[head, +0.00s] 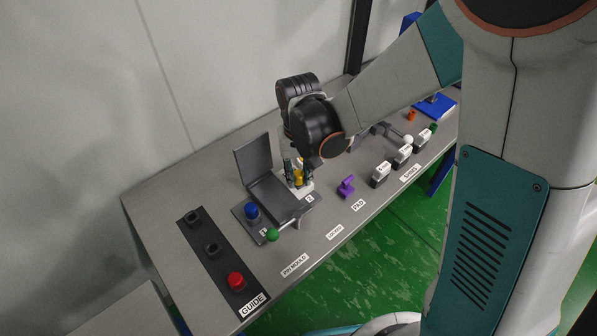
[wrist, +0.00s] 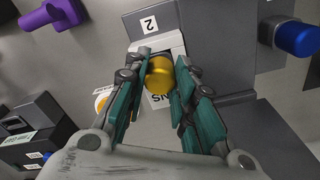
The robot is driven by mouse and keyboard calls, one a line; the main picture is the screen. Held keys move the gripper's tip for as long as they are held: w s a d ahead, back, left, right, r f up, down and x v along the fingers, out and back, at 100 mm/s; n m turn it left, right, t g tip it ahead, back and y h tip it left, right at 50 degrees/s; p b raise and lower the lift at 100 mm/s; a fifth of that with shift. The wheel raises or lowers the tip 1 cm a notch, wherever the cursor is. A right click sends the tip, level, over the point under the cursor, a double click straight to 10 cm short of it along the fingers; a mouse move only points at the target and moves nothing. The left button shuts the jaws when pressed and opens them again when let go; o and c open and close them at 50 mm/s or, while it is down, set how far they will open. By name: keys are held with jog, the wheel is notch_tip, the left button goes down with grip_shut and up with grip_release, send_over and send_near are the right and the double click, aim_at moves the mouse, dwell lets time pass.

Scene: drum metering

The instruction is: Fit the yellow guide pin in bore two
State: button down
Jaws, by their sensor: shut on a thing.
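The yellow guide pin (head: 298,178) is between the fingers of my gripper (head: 296,171), which is shut on it. In the wrist view the rounded yellow pin (wrist: 160,76) shows end-on between the two teal fingers (wrist: 158,88). It is over a white block beside the grey plate marked 2 (wrist: 149,25), at the right end of the pin mould (head: 268,190). The bore under the pin is hidden, so I cannot tell whether the pin is in it. A blue pin (head: 251,211) stands at the mould's other place; it also shows in the wrist view (wrist: 296,38).
A raised grey plate stands behind the mould, and a green ball handle (head: 272,235) sticks out in front. A dark guide strip (head: 226,265) with a red pin (head: 235,281) lies left. A purple piece (head: 346,187) and small labelled boxes (head: 381,175) stand right.

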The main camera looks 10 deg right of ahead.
aim_at(299, 173)
jog(key=shift+f, duration=0.15)
jog(key=c, duration=1.3)
grip_release()
jog(key=shift+r, duration=3.75)
